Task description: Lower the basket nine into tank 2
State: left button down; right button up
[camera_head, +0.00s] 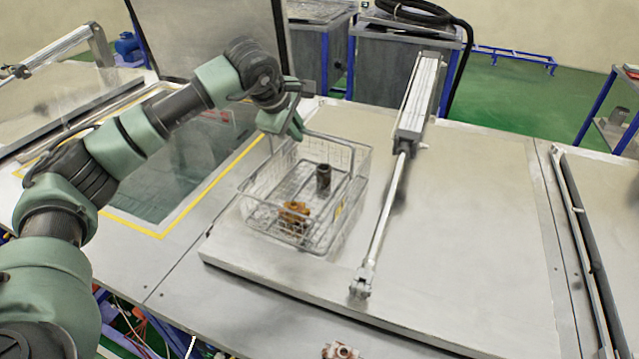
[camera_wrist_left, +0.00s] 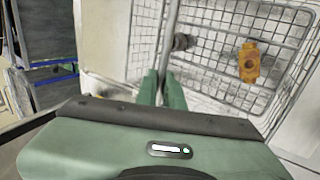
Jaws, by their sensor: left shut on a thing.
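A wire basket (camera_head: 290,241) is at or above the left part of a closed grey lid; I cannot tell whether it touches the lid. It holds a dark cylindrical part (camera_head: 323,177) and an orange-brown part (camera_head: 293,211). My left gripper (camera_head: 297,131) is shut on the basket's handle (camera_head: 330,138) at its left end. In the left wrist view the fingers (camera_wrist_left: 160,88) close on the handle bar, with the basket mesh (camera_wrist_left: 215,62) beyond. An open tank with a yellow border (camera_head: 134,229) lies left of the basket. No tank number is readable. My right gripper is not in view.
The closed lid (camera_head: 470,230) carries a pneumatic cylinder (camera_head: 418,95) with a long rod, right of the basket. A raised lid (camera_head: 205,35) stands behind the open tank. A small reddish-white part (camera_head: 340,350) lies at the front edge. Another lid (camera_head: 60,100) is at far left.

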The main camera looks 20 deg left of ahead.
pick_arm(q)
jog(key=shift+w+r+p, duration=0.25)
jog(key=shift+r+p, duration=0.1)
jog(key=shift+r, duration=0.25)
jog(key=shift+r+p, duration=0.55)
jog(key=shift+r, duration=0.5)
